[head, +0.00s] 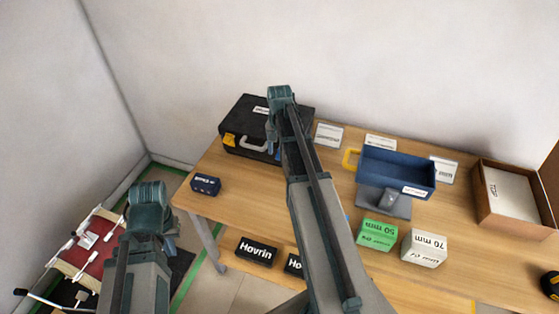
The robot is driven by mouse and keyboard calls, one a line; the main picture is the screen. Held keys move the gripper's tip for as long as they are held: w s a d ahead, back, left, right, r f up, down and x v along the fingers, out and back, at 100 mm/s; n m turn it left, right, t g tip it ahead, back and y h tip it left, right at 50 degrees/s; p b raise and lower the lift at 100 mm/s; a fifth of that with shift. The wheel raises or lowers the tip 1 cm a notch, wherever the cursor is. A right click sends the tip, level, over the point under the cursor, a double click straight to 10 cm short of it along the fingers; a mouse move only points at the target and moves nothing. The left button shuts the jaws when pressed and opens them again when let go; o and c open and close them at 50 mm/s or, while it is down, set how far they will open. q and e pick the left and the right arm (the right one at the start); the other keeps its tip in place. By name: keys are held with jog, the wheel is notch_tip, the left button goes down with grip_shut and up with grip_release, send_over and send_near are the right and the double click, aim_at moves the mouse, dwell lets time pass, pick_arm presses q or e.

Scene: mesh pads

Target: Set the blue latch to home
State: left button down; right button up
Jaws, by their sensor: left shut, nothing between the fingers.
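A black case (241,118) with a pale handle stands at the back left of the wooden table. A yellow latch (229,140) shows at its front left. A small blue part (277,155), which looks like the blue latch, shows at its front right, partly covered by my right arm. Its exact setting cannot be made out. My right arm rises through the middle and passes in front of the case; its fingers are hidden. My left gripper (172,246) is low at the left, off the table, shut and empty, well away from the case.
A small navy box (205,185) sits at the table's left edge. A blue bin (397,171), a grey block (384,202), a green box (377,234), a white box (424,248) and a brown carton (515,195) stand right of my right arm. Black Hovrin boxes (256,252) lie lower down.

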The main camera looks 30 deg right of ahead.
jog(key=shift+f+b, duration=0.3)
jog(key=shift+f, duration=0.4)
pick_arm(q)
jog(key=shift+f, duration=0.65)
